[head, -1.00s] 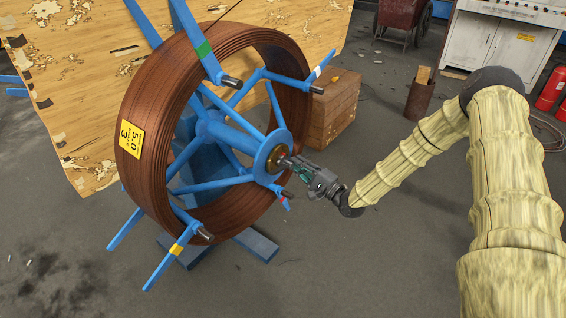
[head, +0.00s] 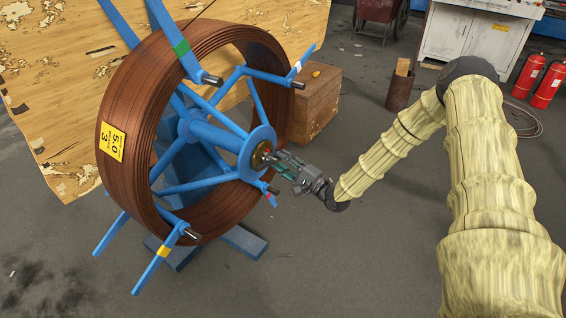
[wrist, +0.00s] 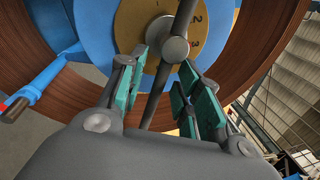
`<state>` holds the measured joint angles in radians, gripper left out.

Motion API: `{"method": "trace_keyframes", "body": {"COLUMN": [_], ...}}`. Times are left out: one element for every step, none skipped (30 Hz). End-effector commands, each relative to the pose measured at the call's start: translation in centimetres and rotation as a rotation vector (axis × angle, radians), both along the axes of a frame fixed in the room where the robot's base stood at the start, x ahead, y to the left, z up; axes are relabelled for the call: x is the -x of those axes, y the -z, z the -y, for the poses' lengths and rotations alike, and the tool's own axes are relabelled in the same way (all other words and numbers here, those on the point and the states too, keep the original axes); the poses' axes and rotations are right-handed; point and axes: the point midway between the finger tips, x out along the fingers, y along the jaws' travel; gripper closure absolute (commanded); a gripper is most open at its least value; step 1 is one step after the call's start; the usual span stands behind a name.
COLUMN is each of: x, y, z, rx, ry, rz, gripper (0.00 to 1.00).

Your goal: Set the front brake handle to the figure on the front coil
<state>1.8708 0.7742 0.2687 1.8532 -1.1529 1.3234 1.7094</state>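The copper-brown coil (head: 130,110) sits on a blue spoked reel. Its yellow label (head: 111,141) reads 5.0 with a 3 below it. At the hub is a brass dial (wrist: 135,22) with the figures 2 and 3 visible to the right of its centre. The grey brake handle (wrist: 154,98) crosses the dial's round boss; its upper end runs out of the picture between figures. My gripper (wrist: 163,65) reaches the hub, its teal-padded fingers apart on both sides of the handle's lower arm, with gaps visible. The head view shows my gripper (head: 274,159) small at the hub.
Blue reel arms with short pegs stick out around the hub, one with a yellow band (head: 163,251). A wooden crate (head: 315,105) stands behind the coil. Fire extinguishers (head: 545,85) and a white cabinet (head: 475,40) are at the back right.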

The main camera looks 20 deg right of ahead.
Motion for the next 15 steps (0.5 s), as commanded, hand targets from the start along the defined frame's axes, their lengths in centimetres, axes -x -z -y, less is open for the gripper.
{"method": "trace_keyframes", "body": {"x": [0.0, 0.0, 0.0, 0.1, 0.2, 0.5, 0.8, 1.1, 1.5, 1.9, 2.4, 3.0, 3.5, 4.0, 4.7], "y": [0.0, 0.0, 0.0, 0.0, 0.0, 0.0, 0.1, 0.1, 0.2, 0.3, 0.4, 0.5, 0.6, 0.7, 0.8], "z": [0.0, 0.0, 0.1, 0.1, 0.2, 0.4, 0.6, 0.7, 1.0, 1.2, 1.4, 1.8, 2.1, 2.3, 2.6], "rx": [0.000, 0.000, 0.000, 0.000, 0.000, 0.000, 0.000, -0.001, -0.002, -0.002, -0.002, -0.001, -0.001, -0.001, -0.001], "ry": [0.000, 0.000, 0.001, 0.001, 0.002, 0.002, 0.002, 0.003, 0.002, 0.003, 0.003, 0.003, 0.003, 0.004, 0.004], "rz": [0.001, 0.001, 0.001, 0.002, 0.002, 0.002, 0.002, 0.001, 0.000, 0.000, 0.000, 0.000, 0.000, 0.001, 0.001], "gripper": [0.66, 0.66, 0.66, 0.66, 0.66, 0.66, 0.66, 0.66, 0.66, 0.66, 0.66, 0.66, 0.66, 0.66, 0.66]}}
